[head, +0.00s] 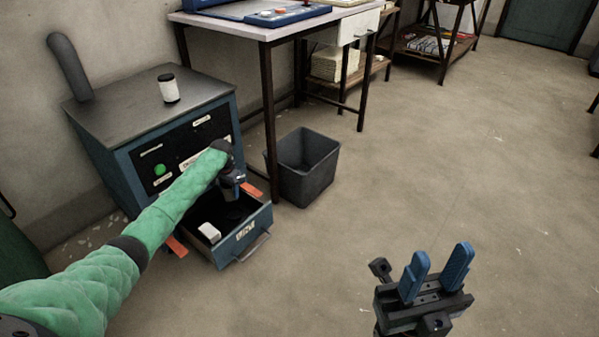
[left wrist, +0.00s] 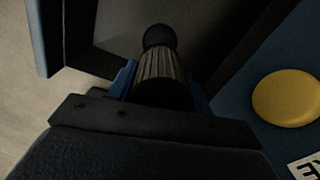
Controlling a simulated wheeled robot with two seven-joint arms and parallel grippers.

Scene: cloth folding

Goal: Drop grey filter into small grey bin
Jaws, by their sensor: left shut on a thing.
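The grey filter (left wrist: 158,66), a ribbed cylinder with a dark rounded end, shows in the left wrist view. My left gripper (left wrist: 160,84) is shut on it, with blue fingers on either side. In the head view, my left gripper (head: 234,184) is over the open drawer of the blue machine, and the filter is hard to make out there. The small grey bin (head: 308,178) stands on the floor to the right of the drawer, its open top facing up. My right gripper (head: 440,264) is open and empty over the floor at lower right.
The open drawer (head: 246,238) of the blue machine (head: 132,116) holds a small white object (head: 209,232). The floor at right is clear.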

